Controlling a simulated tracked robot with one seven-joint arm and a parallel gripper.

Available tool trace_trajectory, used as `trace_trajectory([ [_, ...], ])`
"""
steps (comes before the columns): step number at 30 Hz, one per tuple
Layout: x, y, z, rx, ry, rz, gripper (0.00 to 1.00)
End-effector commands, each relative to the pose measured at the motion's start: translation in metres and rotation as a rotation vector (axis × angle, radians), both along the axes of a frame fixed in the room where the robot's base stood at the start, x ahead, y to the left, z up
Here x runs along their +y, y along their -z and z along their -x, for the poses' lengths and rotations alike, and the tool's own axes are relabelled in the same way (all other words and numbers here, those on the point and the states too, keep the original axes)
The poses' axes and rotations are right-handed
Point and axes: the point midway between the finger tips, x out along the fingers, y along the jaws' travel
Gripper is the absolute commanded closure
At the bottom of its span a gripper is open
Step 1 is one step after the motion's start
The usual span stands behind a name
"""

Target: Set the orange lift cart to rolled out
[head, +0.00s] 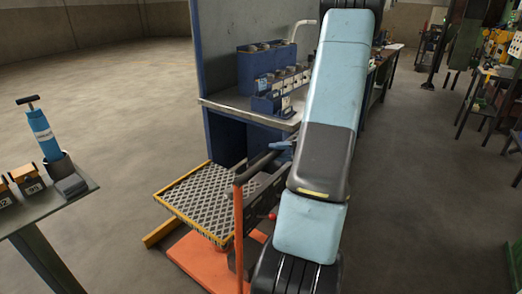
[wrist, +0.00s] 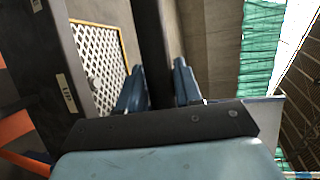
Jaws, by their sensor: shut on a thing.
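The orange lift cart (head: 193,262) stands on the floor at lower centre in the head view. Its grey diamond-plate deck (head: 203,200) has a yellow edge and also shows in the wrist view (wrist: 97,62). A thin orange post rises at its right. A dark bar (wrist: 153,45) runs between the blue fingers of my gripper (wrist: 158,88) in the wrist view. My gripper (head: 281,147) is shut on this bar, above and right of the deck. In the head view my arm hides the cart's right part.
A small table (head: 45,205) with a blue pump (head: 45,135) is at left. Open floor (head: 100,110) lies between that table and the bench.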

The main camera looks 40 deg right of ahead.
Motion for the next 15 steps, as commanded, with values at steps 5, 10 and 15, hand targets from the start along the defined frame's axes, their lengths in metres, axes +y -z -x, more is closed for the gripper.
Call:
trace_trajectory([
  [5,-0.021,0.005,0.046,0.015,0.017,0.006,1.00],
  [10,-0.031,0.004,0.081,0.012,0.010,0.007,1.00],
  [15,-0.038,0.004,0.108,0.010,0.000,0.008,1.00],
])
